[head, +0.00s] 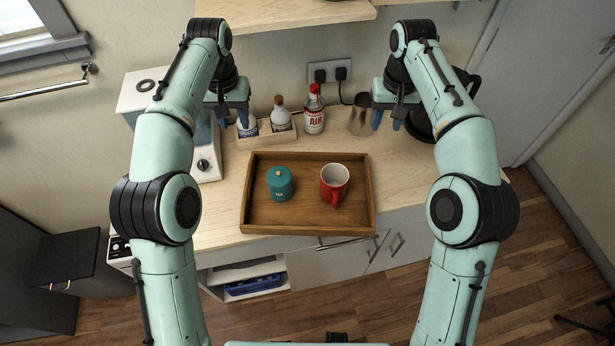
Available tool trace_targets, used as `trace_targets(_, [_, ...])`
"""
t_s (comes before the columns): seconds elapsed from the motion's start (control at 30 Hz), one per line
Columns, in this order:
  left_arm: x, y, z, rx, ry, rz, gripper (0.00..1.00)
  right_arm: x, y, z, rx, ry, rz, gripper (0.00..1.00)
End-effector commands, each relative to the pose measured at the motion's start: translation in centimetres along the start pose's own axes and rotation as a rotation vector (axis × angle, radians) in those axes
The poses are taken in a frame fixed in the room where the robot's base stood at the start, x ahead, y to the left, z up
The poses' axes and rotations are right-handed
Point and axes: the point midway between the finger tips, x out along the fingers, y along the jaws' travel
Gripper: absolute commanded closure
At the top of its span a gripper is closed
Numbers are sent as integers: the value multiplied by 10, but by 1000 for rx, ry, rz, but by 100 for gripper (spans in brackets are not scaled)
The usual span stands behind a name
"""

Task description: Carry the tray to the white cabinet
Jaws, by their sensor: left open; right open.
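The wooden tray (308,226) lies on a light wood counter, its front edge close to the counter's front edge. A teal lidded jar (280,183) and a red mug (334,184) stand upright in it. My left gripper (232,124) is open above the counter, behind and left of the tray, touching nothing that I can see. My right gripper (389,124) is open, behind and right of the tray. A white cabinet front (338,262) shows below the counter; I cannot tell whether it is the white cabinet of the task.
Behind the tray stand a wooden box (267,134) with bottles, a red-capped bottle (314,110) and a metal cup (361,115). A white appliance (207,160) is at left, a dark kettle (420,124) at right. A shelf (290,12) hangs above. Wooden floor (540,240) is open at right.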

Motion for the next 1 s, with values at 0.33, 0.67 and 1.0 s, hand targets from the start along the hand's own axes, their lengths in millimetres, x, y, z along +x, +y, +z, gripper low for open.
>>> trace_targets(0.33, [57, 0, 22, 0, -42, 0, 58, 57, 0, 22, 0, -42, 0, 58])
trace_targets(0.67, [120, 0, 39, 0, -73, 0, 58, 120, 0, 39, 0, -73, 0, 58])
trace_targets(1.0, [182, 0, 50, 0, -93, 0, 58, 182, 0, 50, 0, -93, 0, 58])
